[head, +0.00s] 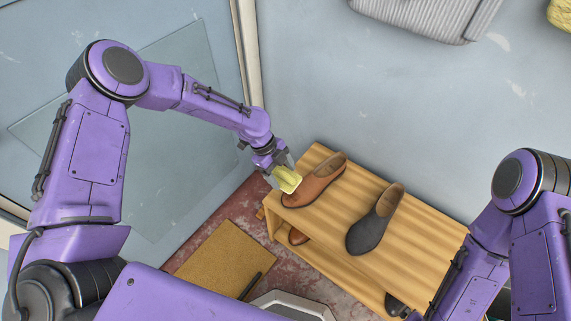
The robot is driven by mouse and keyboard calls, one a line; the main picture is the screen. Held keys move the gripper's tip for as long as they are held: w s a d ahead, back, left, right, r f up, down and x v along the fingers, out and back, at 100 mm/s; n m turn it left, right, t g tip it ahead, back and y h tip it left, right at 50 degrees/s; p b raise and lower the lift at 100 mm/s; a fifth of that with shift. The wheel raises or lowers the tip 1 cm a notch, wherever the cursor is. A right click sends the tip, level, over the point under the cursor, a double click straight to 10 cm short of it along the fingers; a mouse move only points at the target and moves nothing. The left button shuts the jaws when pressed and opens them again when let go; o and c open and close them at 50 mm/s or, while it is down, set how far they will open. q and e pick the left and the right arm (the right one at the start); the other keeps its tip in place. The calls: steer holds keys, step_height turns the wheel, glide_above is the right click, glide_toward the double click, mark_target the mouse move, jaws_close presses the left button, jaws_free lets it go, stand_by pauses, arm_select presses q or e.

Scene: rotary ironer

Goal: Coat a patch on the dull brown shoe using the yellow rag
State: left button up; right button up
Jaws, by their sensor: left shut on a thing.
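The brown shoe (318,183) lies on the left end of the top of a wooden bench, with its toe towards the front left. My left gripper (285,175) is shut on the yellow rag (288,180). The rag is at the toe end of the brown shoe and overlaps it in the picture; I cannot tell for sure whether it touches. My right arm comes in at the right, but its gripper is outside the picture.
A dark grey shoe (375,222) stands on the wooden bench (330,240), right of the brown shoe. More shoes show partly on the lower shelf. A tan mat (222,262) lies on the floor at left. A grey ribbed item (430,15) is on the wall.

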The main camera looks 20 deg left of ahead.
arm_select(q)
steer(key=shift+d+f+b, duration=0.15)
steer(key=shift+f+b, duration=0.2)
steer(key=shift+f, duration=0.15)
steer(key=f+b, duration=0.2)
steer(key=f, duration=0.1)
steer(key=f+b, duration=0.2)
steer(key=shift+w+d, duration=0.2)
steer(key=shift+w, duration=0.1)
steer(key=shift+f+b, duration=0.7)
steer(key=shift+d, duration=0.1)
